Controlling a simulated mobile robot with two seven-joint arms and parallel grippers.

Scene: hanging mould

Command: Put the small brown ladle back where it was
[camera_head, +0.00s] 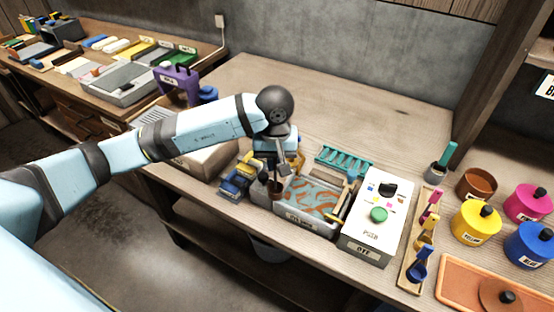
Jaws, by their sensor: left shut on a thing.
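My left gripper (283,170) points down at the left end of a grey tray and is shut on the small brown ladle. The ladle's dark brown cup (276,188) shows just below the fingers; most of its handle is hidden by the gripper. The grey tray (294,222) holds a blue-grey bath with orange-brown swirls. A wooden ladle rack (408,278) stands right of the white box, with a pink ladle (433,196), a yellow ladle (425,241) and a blue ladle (420,265) in it. My right gripper is out of view.
The white box (376,218) with a green knob stands between tray and rack. Brown (476,182), pink (527,203), yellow (474,222) and blue (530,245) pots stand at the right. A teal comb (344,158) lies behind the tray. The table behind is clear.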

